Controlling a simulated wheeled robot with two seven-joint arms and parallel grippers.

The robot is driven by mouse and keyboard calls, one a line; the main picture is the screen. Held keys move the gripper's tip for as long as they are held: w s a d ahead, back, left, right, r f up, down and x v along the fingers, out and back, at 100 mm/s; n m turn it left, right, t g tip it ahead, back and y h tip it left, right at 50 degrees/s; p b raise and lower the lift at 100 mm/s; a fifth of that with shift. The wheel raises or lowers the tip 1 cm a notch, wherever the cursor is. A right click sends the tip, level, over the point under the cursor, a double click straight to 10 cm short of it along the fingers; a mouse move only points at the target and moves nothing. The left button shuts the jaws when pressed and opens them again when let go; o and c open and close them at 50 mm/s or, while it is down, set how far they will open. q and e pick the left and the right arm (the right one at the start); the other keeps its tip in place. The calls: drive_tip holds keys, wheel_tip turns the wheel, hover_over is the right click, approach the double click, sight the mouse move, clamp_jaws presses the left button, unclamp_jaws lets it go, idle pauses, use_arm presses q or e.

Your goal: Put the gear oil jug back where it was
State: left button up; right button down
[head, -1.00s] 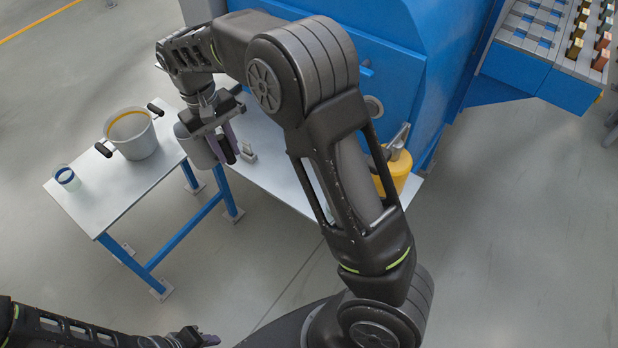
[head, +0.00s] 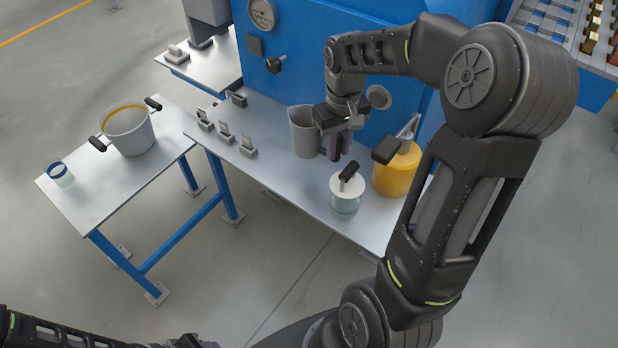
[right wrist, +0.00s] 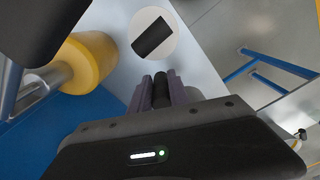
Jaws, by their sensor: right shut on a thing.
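The grey jug (head: 303,133), which I take to be the gear oil jug, is upright at the long bench (head: 272,170), in front of the blue machine. My right gripper (head: 340,146) is at the jug's right side and shut on its dark handle. In the right wrist view the handle (right wrist: 160,88) sits between the two fingers. I cannot tell whether the jug's base touches the bench. My left gripper (head: 192,341) shows only partly at the bottom edge of the head view, and its jaws are unclear.
A glass jar with a white lid and black handle (head: 346,192) and a yellow can (head: 398,170) stand right of the jug. Several small metal clips (head: 224,133) lie to its left. A pot (head: 130,132) and a cup (head: 61,174) stand on the left table.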

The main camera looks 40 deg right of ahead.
drive_tip(key=shift+s+d, duration=0.15)
wheel_tip(320, 180, down, 6)
drive_tip(key=shift+f, duration=0.15)
idle(0.5)
wheel_tip(320, 180, down, 4)
drive_tip(key=shift+r+p, duration=0.2)
drive_tip(key=shift+p, duration=0.2)
drive_tip(key=shift+f, duration=0.15)
drive_tip(key=c, duration=1.2)
unclamp_jaws()
drive_tip(key=shift+c, duration=0.2)
